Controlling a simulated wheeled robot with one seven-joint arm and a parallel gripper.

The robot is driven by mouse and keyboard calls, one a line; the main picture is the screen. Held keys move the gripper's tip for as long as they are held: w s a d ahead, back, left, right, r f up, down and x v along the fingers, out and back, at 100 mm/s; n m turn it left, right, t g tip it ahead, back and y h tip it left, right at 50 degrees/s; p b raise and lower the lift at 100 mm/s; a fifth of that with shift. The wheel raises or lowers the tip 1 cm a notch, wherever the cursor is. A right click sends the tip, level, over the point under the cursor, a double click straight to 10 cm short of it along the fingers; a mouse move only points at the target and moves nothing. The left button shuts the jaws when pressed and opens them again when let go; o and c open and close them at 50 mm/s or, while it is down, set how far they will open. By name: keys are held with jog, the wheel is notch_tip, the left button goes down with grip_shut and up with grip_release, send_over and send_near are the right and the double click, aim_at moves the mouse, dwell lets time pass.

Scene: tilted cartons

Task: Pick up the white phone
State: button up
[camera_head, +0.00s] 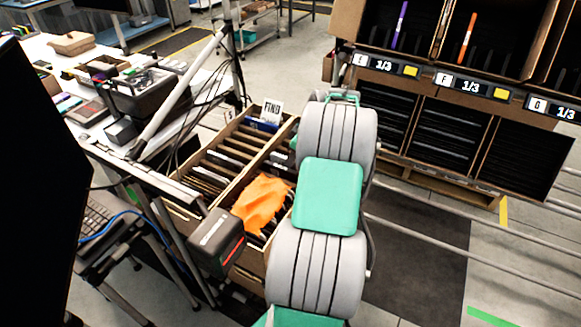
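I cannot make out a white phone for certain. Two tilted cartons (240,183) stand side by side left of my arm, with rows of slots. The left one holds thin dark and brown slabs. The right one holds a few dark and pale flat items near its far end (283,157), too small to identify. A crumpled orange thing (262,203) lies over the near part of the right carton. My grey and green arm covers the right side of this carton. My gripper does not show; it is out of view or hidden by the arm.
A small sign reading FIND (271,111) stands at the cartons' far end. A dark box-shaped device (217,241) sits at their near left. A cluttered white table (110,85) is at left. A shelf rack with labelled bins (440,85) stands at right. Floor beyond is open.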

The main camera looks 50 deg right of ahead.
jog(key=shift+c, duration=0.5)
grip_shut()
jog(key=shift+r, duration=0.1)
